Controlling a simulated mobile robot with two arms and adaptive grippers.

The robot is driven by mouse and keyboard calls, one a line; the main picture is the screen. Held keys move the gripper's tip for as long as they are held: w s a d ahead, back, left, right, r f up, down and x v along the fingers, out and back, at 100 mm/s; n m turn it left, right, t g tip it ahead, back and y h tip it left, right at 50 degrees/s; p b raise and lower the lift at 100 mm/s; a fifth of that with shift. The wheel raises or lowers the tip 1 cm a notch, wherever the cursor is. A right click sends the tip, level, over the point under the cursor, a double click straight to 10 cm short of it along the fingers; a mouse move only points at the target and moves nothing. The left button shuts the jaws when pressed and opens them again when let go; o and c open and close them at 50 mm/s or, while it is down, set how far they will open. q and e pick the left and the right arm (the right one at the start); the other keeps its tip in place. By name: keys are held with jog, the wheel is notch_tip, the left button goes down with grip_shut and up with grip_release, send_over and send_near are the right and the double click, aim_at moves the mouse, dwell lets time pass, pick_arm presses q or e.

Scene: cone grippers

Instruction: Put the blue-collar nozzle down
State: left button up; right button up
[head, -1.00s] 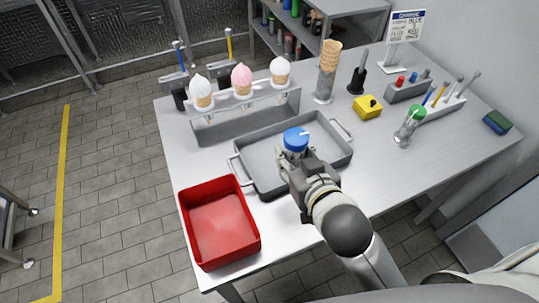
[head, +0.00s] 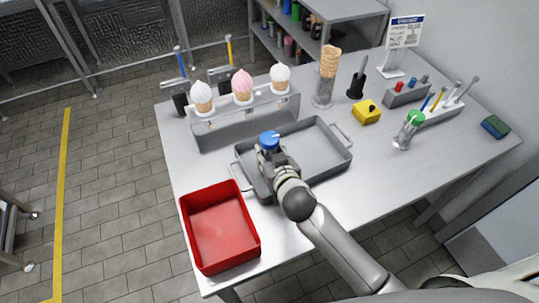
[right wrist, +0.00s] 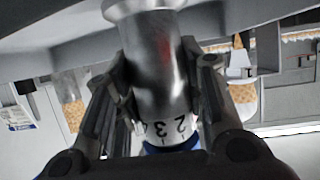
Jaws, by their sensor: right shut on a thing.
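The blue-collar nozzle (head: 269,139) shows its blue top over the left part of the grey metal tray (head: 325,170). My right gripper (head: 274,158) is shut on it. In the right wrist view, the fingers of my right gripper (right wrist: 160,105) close on both sides of the nozzle's silver body (right wrist: 155,55). A white band with numbers and a bit of blue show at the bottom there. I cannot tell whether the nozzle touches the tray floor. My left gripper is not in view.
A red bin (head: 222,225) stands left of the tray. A rack with three ice-cream cones (head: 242,88) stands behind it. A green-topped nozzle (head: 408,130), a yellow block (head: 367,111) and a cone stack (head: 328,75) stand to the right. The tray's right half is clear.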

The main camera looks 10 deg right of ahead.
jog(key=shift+f, duration=0.55)
jog(key=shift+f, duration=0.2)
jog(key=o, duration=1.2)
jog(key=shift+r, duration=0.1)
jog(key=shift+s+r, duration=0.1)
jog(key=b+v, duration=0.1)
jog(key=v, duration=1.1)
